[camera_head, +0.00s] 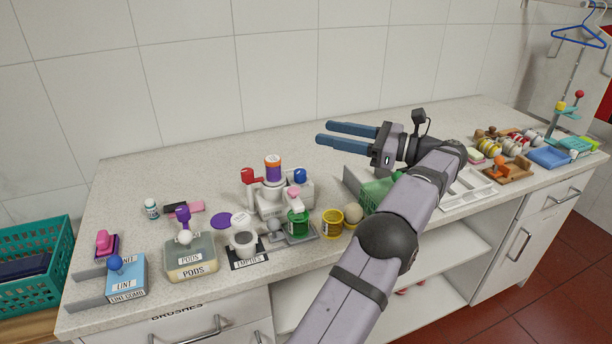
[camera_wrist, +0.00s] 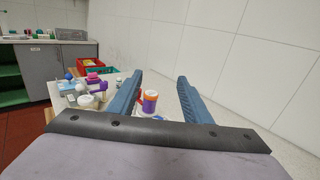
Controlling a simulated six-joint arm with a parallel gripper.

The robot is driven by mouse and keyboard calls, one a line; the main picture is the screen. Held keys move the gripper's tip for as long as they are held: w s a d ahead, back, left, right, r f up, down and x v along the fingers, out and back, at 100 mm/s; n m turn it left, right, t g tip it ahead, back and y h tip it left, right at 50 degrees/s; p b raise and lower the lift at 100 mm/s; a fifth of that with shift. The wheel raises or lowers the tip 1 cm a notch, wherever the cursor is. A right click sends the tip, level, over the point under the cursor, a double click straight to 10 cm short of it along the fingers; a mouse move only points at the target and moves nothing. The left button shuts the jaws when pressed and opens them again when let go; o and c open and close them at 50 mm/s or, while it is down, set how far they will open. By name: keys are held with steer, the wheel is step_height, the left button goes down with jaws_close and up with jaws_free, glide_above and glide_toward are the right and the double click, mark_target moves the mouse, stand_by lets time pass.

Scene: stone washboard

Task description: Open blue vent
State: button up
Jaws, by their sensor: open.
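My gripper (camera_head: 323,133) is open and empty. It is held above the back of the counter, with its two blue fingers pointing left. The fingers also show in the wrist view (camera_wrist: 160,80) with a clear gap between them. A round blue cap (camera_head: 300,175) sits at the right end of a white unit (camera_head: 272,205) on the counter, left of and below my gripper. A red cap (camera_head: 249,175) is on the unit's left side. I cannot tell for certain which part is the blue vent or whether it is open.
An orange-and-purple bottle (camera_head: 272,168) stands at the white unit. A green bottle (camera_head: 298,222) and a yellow tin (camera_head: 332,224) stand in front. Labelled boxes, including the pods box (camera_head: 191,257), fill the left. A green basket (camera_head: 377,192) sits below my arm. The back counter is clear.

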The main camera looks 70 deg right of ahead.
steer(key=m, duration=0.1)
steer(key=m+g+h, duration=0.1)
steer(key=m+h, duration=0.3)
steer(key=h, duration=0.3)
glide_toward(305, 174)
steer(key=w, duration=0.2)
steer(key=shift+d, duration=0.45)
steer(key=shift+w, duration=0.15)
steer(key=shift+p+x, duration=0.95)
steer(key=shift+x, duration=2.7)
steer(key=shift+n+y, duration=0.3)
steer(key=shift+y, duration=0.1)
steer(key=c, duration=1.1)
